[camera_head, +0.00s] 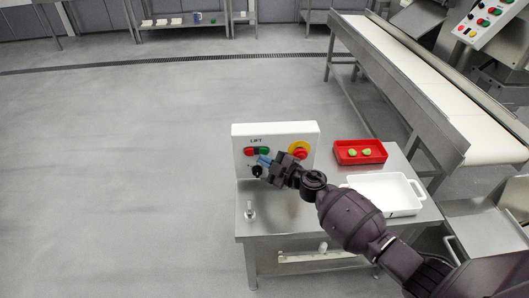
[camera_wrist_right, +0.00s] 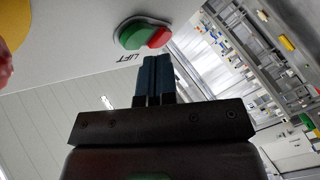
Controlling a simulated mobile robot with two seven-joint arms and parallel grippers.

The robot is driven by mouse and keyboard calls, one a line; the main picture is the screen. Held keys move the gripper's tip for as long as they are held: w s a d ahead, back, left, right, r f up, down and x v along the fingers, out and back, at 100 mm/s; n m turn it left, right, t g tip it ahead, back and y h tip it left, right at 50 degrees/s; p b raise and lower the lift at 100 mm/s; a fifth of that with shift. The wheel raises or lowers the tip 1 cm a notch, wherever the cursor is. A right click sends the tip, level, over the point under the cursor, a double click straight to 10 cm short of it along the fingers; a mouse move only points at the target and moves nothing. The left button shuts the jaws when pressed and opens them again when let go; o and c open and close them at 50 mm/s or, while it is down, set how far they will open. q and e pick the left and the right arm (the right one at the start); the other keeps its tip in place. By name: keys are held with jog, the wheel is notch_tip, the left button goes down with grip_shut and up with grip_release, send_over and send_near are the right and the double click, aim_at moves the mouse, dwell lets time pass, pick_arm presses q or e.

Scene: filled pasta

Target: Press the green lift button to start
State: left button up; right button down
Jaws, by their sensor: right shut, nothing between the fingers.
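The white control box marked LIFT (camera_head: 276,131) stands on a steel table. Its front has a green button (camera_head: 264,150) beside a red button (camera_head: 250,151), a black knob (camera_head: 257,172) and a red stop button on a yellow disc (camera_head: 300,150). My right gripper (camera_head: 264,160) is shut and empty, its blue fingertips just below the green button in the head view. In the right wrist view the shut fingers (camera_wrist_right: 152,60) point toward the green button (camera_wrist_right: 132,36) and red button (camera_wrist_right: 159,38); I see no clear contact. My left gripper is out of view.
A red tray (camera_head: 339,153) with two small green pieces (camera_head: 360,153) and a white tray (camera_head: 413,184) sit right of the box. A small metal fitting (camera_head: 249,211) is at the table's left. A conveyor (camera_head: 440,105) runs behind on the right. The floor left is clear.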

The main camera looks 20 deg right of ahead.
jog(key=shift+w, duration=0.1)
jog(key=shift+w+d, duration=0.1)
jog(key=shift+w, duration=0.2)
jog(key=shift+w+d, duration=0.15)
jog(key=shift+w, duration=0.2)
dwell(1.0)
jog(key=shift+s+r, duration=0.1)
jog(key=shift+s, duration=0.2)
jog(key=shift+s+a+p, duration=0.25)
jog(key=shift+s+p, duration=0.1)
jog(key=shift+s, duration=0.15)
